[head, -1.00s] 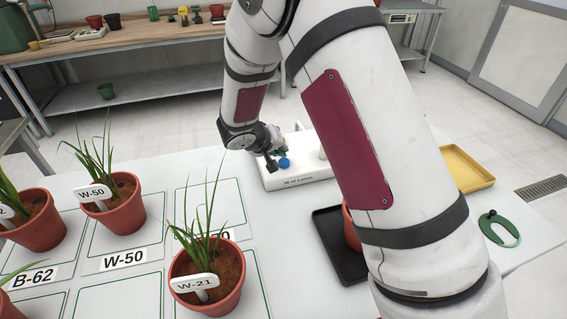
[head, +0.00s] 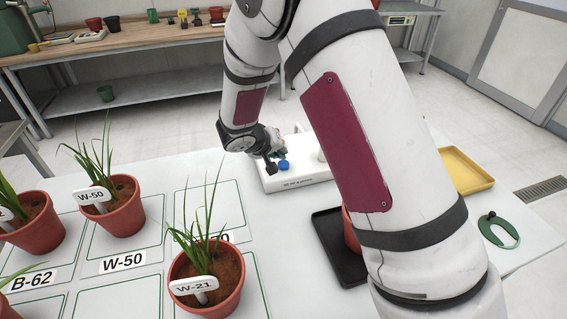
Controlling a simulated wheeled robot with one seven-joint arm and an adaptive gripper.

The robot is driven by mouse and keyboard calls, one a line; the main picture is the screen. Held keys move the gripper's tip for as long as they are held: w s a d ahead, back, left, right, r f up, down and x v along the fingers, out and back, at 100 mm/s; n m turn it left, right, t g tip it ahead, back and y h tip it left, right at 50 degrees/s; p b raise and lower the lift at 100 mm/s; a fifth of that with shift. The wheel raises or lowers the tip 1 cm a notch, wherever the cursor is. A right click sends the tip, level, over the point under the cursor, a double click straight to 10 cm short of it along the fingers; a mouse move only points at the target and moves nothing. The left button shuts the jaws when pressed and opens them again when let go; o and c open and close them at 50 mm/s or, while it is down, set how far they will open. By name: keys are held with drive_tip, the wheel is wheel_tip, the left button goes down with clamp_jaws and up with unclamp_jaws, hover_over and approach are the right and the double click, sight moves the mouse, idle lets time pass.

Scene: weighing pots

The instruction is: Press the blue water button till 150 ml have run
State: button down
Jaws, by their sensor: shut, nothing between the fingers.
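The blue water button (head: 284,164) sits on top of a white box (head: 302,180) at the back of the white table. My gripper (head: 273,168) is shut and empty at the left of the blue button, close to it. I cannot tell whether a fingertip touches the button. My arm covers the right part of the box and any reading there. A terracotta pot (head: 349,232) on a black tray (head: 325,225) is mostly hidden behind my arm.
Potted plants labelled W-50 (head: 125,215) and W-21 (head: 222,290) stand on the left of the table. A yellow tray (head: 465,172) and a green ring-shaped thing (head: 499,230) lie on the right. A wooden bench (head: 150,36) stands behind.

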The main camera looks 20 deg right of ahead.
sight(281, 162)
drive_tip(key=shift+f+b, duration=1.05)
drive_tip(key=shift+b, duration=0.7)
idle(1.3)
idle(0.4)
drive_tip(key=shift+r+p, duration=0.35)
drive_tip(key=shift+r, duration=0.7)
drive_tip(key=shift+r+p, duration=1.05)
drive_tip(key=shift+r, duration=1.45)
